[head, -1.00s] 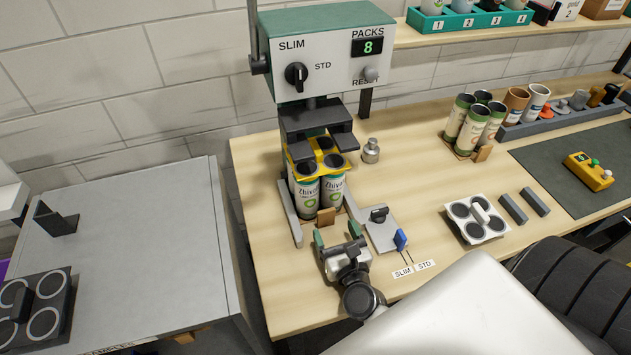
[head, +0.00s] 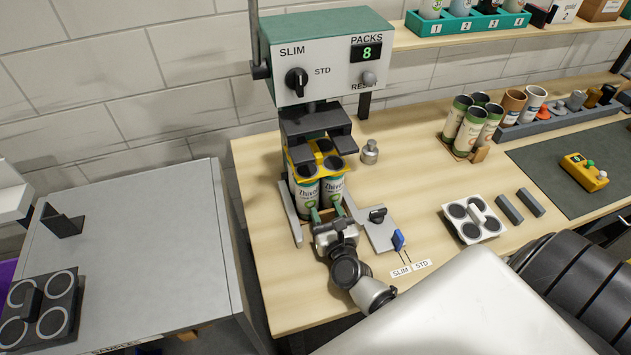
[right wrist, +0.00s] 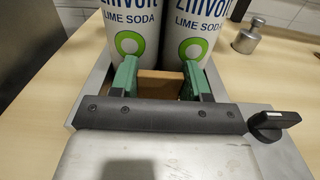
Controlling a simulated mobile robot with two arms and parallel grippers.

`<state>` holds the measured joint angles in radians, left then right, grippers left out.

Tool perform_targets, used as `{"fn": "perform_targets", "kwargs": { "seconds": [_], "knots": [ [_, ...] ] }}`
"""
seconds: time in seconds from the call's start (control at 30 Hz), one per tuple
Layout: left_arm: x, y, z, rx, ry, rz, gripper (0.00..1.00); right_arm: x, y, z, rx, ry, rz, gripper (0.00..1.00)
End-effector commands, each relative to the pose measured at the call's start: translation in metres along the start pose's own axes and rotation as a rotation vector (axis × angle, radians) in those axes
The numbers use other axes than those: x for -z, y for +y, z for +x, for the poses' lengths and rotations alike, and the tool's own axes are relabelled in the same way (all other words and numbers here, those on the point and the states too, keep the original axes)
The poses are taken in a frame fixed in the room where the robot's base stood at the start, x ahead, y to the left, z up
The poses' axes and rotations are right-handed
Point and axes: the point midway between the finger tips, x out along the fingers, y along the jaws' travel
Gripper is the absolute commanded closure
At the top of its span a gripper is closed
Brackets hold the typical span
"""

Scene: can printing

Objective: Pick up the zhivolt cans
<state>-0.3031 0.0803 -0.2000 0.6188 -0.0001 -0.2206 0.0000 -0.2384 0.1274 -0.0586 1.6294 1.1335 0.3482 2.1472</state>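Two white and green Zhivolt lime soda cans (head: 306,192) (head: 332,184) stand upright side by side under the yellow plate (head: 304,171) of the machine. They show large in the right wrist view (right wrist: 118,30) (right wrist: 192,30). More dark can tops show behind them in the plate. A brown block-like tab (right wrist: 160,83) sits low in front of the cans. My right gripper (head: 326,213) is at the front of the cans, its green fingers (right wrist: 160,78) on either side of the tab and seemingly closed against it. My left gripper is not in view.
Grey guide rails (head: 290,214) flank the cans. A small metal weight (head: 370,152), a black knob (head: 377,215) and a blue lever (head: 398,240) are close on the right. A white four-ring carrier (head: 474,233) and green cans (head: 470,128) stand farther right.

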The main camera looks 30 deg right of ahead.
Motion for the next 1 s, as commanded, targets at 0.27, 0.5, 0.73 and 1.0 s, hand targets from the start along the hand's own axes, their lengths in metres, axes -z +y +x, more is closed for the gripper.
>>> {"fn": "perform_targets", "kwargs": {
  "seconds": [0.27,0.5,0.73,1.0],
  "knots": [
    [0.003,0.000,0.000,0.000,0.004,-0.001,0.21,0.000,0.000,0.000,0.000,0.000,0.000,0.78],
    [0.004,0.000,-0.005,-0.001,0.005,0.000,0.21,-0.006,0.000,0.000,0.000,-0.001,0.001,0.78],
    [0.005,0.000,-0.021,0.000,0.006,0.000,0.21,-0.026,0.000,0.000,0.001,-0.001,0.001,0.78],
    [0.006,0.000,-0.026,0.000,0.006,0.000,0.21,-0.034,0.000,-0.012,0.000,0.001,0.000,0.78]
  ]
}}
